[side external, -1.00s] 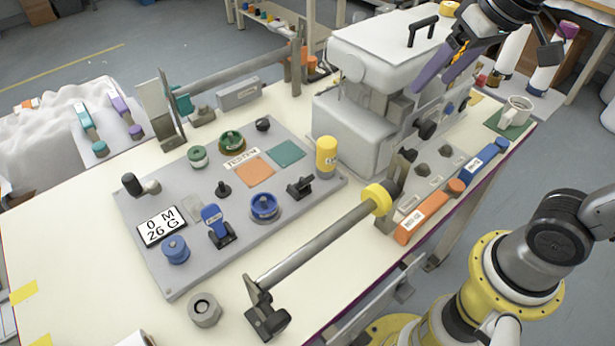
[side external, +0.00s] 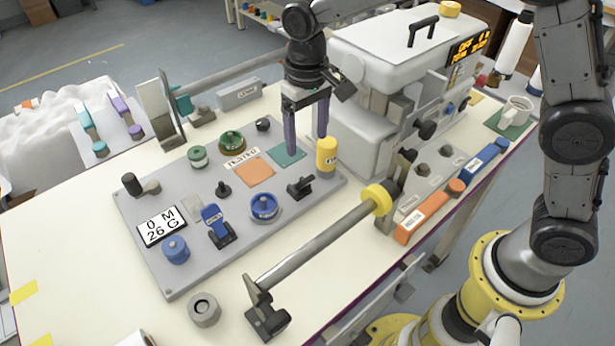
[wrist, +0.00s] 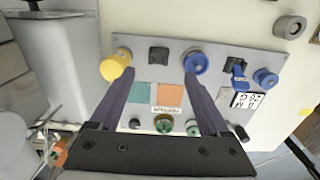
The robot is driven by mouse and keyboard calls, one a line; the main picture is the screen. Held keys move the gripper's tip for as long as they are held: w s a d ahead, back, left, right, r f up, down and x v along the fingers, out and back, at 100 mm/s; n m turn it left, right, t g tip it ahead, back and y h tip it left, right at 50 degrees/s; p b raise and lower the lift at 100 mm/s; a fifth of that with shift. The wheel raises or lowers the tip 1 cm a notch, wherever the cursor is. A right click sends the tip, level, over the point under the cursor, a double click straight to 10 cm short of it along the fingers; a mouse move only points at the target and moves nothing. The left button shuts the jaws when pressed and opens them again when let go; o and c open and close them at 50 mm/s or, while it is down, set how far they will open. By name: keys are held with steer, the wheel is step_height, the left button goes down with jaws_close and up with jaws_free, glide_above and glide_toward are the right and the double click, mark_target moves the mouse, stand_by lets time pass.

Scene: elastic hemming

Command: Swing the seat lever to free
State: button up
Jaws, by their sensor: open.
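My gripper (side external: 307,140) points down, open and empty, above the back right of the grey board (side external: 185,275), over the teal patch (side external: 287,153). Its two purple fingers also frame the wrist view (wrist: 158,76). A blue-handled lever (side external: 212,216) on a black base stands near the board's front; it also shows at the upper right of the wrist view (wrist: 238,70). A black lever-like piece (side external: 300,187) sits at the board's right, and a black-knobbed crank (side external: 138,186) at its left. I cannot read which one is the seat lever. The gripper touches none of them.
A yellow cylinder (side external: 326,155) stands close to the fingers, with the white machine (side external: 350,135) just behind it. A blue ring-shaped piece (side external: 264,206), a blue knob (side external: 175,249) and a number plate (side external: 161,227) share the board. A long bar (side external: 315,245) runs along the front right.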

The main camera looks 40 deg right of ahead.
mark_target(307, 178)
step_height(307, 178, down, 13)
steer(key=shift+r, duration=0.2)
stand_by(0.3)
jaws_close()
stand_by(1.3)
